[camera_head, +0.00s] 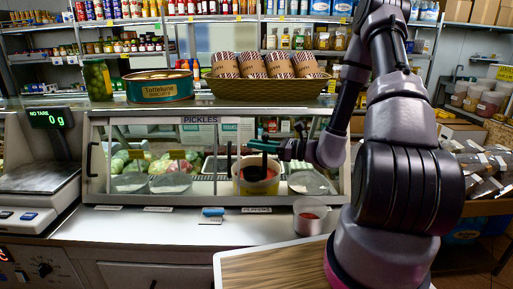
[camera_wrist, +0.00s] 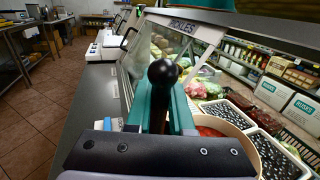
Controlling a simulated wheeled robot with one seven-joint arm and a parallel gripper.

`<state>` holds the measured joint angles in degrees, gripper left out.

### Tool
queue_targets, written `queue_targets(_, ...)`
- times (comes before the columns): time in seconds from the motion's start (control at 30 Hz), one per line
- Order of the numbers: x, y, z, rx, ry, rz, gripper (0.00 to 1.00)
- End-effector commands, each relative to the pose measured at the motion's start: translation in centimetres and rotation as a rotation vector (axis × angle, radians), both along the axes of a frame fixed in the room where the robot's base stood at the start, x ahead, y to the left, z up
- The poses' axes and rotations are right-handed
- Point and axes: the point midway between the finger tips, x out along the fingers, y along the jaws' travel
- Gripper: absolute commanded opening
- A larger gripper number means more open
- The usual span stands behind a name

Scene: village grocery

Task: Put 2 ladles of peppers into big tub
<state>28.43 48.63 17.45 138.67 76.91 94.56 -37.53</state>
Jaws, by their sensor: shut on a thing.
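My gripper (camera_head: 268,147) reaches into the glass case marked PICKLES. Its teal fingers, also in the wrist view (camera_wrist: 160,108), are shut on the upright black handle of a ladle (camera_wrist: 162,72). In the head view the handle (camera_head: 264,166) runs down into a round container (camera_head: 257,187) with red peppers inside. The ladle's bowl is hidden. In the wrist view, the red peppers (camera_wrist: 217,124) show in the container right of my fingers. A clear tub (camera_head: 309,217) with some red content stands on the counter in front of the case.
A scale (camera_head: 40,180) reading 0 g stands at the left. A wooden board (camera_head: 285,268) lies at front. Above the case are a green jar (camera_head: 98,80), a tin (camera_head: 158,88) and a basket (camera_head: 270,87). The case glass and frame surround my gripper closely.

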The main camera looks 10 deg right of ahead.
Motion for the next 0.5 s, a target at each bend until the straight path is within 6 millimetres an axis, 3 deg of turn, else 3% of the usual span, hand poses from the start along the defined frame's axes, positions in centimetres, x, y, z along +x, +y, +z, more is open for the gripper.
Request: queue_targets(0.5,5.7,-1.1,-0.6,0.0,-0.002,0.0,0.0)
